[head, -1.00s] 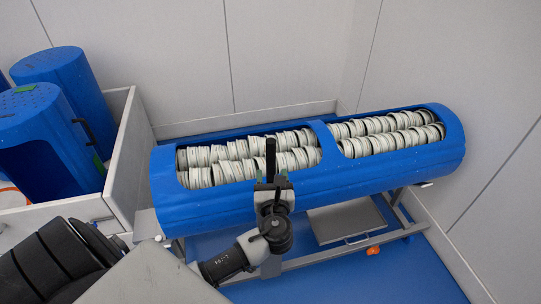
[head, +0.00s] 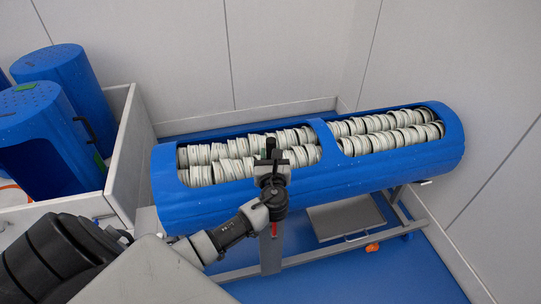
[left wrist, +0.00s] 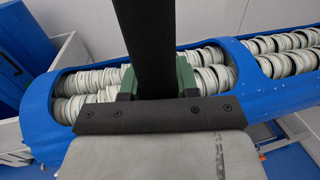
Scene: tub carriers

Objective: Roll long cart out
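The long cart (head: 400,170) is a blue half-open drum lying lengthwise on a metal frame with two top openings. Rows of pale round rolls lie inside both openings. It also shows in the left wrist view (left wrist: 38,108). My left gripper (head: 271,158) is at the cart's near side, in front of the left opening. In the left wrist view a black finger (left wrist: 144,45) crosses the opening with green parts beside it. The fingertips' spacing and any contact with the cart cannot be made out. My right gripper is not in view.
A grey-white walled bin (head: 120,150) with upright blue drums (head: 62,85) stands left of the cart. Grey walls are close behind and right of it. Under the cart are a grey panel (head: 345,215) and an orange piece (head: 372,247). Blue floor (head: 400,275) is clear in front.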

